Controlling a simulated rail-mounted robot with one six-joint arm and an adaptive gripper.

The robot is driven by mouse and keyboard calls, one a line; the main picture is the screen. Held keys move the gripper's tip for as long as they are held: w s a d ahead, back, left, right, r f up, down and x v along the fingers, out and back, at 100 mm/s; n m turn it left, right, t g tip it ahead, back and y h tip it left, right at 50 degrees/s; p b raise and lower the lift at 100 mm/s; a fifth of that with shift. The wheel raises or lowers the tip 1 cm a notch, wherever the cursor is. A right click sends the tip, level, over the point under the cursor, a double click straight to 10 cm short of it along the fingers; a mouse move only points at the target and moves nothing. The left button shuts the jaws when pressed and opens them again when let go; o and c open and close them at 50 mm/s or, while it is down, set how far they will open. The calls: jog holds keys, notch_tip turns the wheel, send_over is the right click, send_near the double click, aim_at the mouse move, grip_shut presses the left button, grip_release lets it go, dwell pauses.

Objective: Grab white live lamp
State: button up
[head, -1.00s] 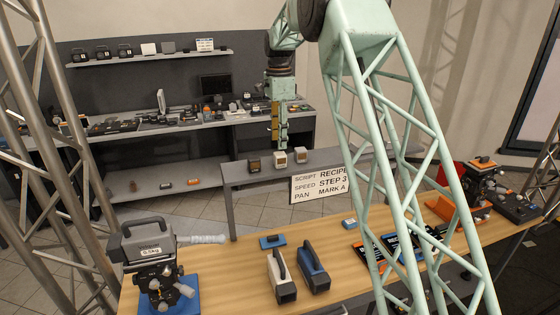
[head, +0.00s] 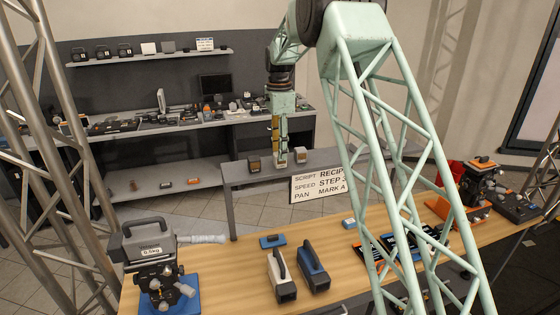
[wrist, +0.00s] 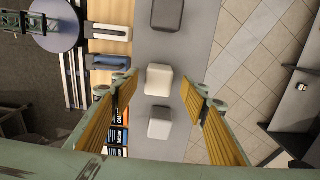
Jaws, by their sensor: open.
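Three small block-shaped lamps stand in a row on a narrow grey shelf. The middle one, a pale white lamp (wrist: 159,80), lies between the fingers of my open gripper (wrist: 161,86) in the wrist view, with gaps on both sides. In the head view my gripper (head: 282,155) comes down over this lamp and hides most of it. A dark lamp (head: 254,163) stands to the left and a paler one (head: 300,156) to the right. The wrist view shows the dark lamp (wrist: 167,14) above and the pale grey one (wrist: 160,123) below. No label reading "live" is legible.
The grey shelf (head: 232,180) carries a sign (head: 318,185) on its front. Floor is open behind the shelf.

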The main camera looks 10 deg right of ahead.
jog(key=shift+s+d+f+p, duration=0.1)
jog(key=shift+f+p, duration=0.3)
jog(key=shift+f, duration=1.8)
jog(key=shift+c, duration=0.5)
jog(key=c, duration=0.8)
